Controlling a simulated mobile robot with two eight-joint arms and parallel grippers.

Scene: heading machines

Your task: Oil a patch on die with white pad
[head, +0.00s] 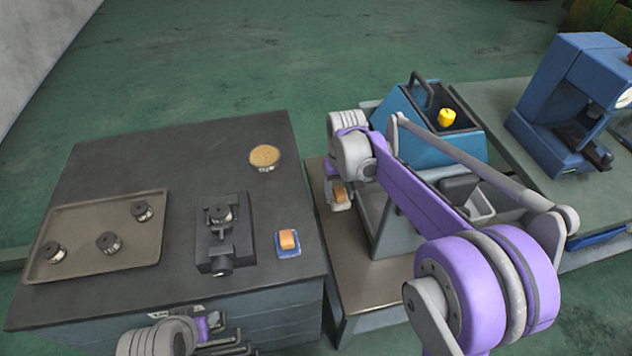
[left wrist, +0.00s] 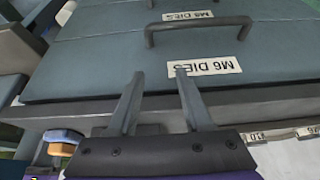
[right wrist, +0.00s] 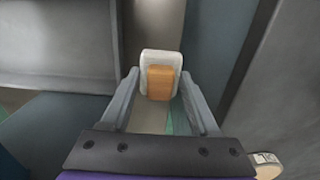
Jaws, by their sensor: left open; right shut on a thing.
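My right gripper (right wrist: 163,97) is shut on the white pad (right wrist: 161,58), a white pad with an orange block as its grip. In the head view the right gripper (head: 340,197) holds it at the right of the dark bench. One die (head: 221,212) sits in a dark fixture (head: 213,262) on the bench. Several more dies (head: 109,242) lie on a tray (head: 140,256) at the left. My left gripper (left wrist: 157,98) is open and empty, near drawer fronts labelled M6 DIES (left wrist: 205,68). In the head view it shows at the bench's front edge (head: 228,345).
A blue pad with an orange block (head: 288,242) lies right of the fixture. A round cup with tan contents (head: 264,157) stands at the bench's back. A blue machine (head: 425,135) with a yellow knob and grey bins (head: 468,200) stand to the right. The bench's back left is clear.

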